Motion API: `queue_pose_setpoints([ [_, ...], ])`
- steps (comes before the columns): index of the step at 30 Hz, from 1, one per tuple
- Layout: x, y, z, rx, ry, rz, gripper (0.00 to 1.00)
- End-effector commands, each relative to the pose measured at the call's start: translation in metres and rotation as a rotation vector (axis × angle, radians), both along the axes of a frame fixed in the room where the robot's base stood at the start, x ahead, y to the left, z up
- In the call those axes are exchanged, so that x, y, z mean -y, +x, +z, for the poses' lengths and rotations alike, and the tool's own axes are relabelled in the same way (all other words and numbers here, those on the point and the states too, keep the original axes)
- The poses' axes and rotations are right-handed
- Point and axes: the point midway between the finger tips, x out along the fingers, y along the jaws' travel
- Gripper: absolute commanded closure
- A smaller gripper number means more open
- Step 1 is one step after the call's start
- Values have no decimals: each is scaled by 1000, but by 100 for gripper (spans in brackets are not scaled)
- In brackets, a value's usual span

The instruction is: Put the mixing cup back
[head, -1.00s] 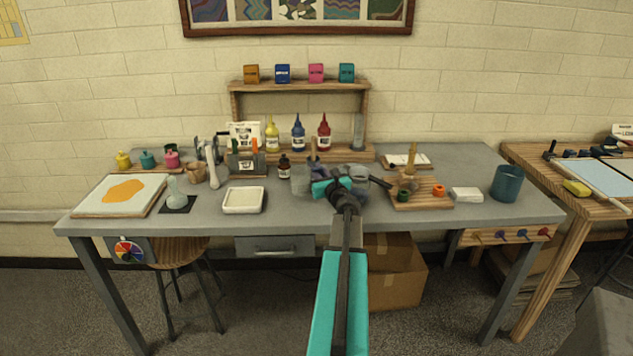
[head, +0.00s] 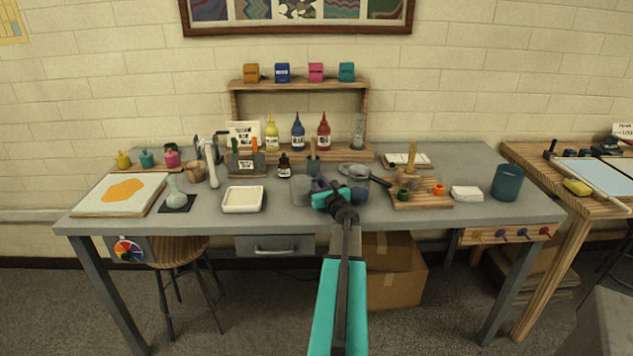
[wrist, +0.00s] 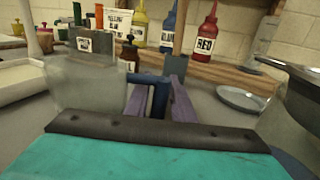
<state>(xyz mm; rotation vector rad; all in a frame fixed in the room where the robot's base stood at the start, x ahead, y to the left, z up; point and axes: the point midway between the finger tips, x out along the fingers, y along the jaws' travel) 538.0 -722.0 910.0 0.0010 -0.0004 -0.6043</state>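My gripper (head: 320,187) has a teal body and purple fingers and is low over the middle of the table. In the wrist view its fingers (wrist: 157,98) stand apart, with a dark blue shape between them that I cannot identify. A grey, see-through cup (head: 300,191) stands just left of the gripper; it also shows in the wrist view (wrist: 85,85). I cannot tell which one is the mixing cup.
A wooden rack (head: 421,198) is to the right, a white tray (head: 243,200) to the left. A dropper bottle (head: 284,168) and a jar of tools (head: 313,165) stand behind. Colour bottles, including a red one (head: 324,135), line the shelf.

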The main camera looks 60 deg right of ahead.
Motion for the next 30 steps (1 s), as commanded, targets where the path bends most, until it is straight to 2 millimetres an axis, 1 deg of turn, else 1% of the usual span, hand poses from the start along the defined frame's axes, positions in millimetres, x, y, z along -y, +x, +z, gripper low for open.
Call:
queue_pose_setpoints([
  [17, 0, -1, 4, -1, -1, -1, 68],
  [30, -24, -35, 2, -1, -2, -2, 68],
])
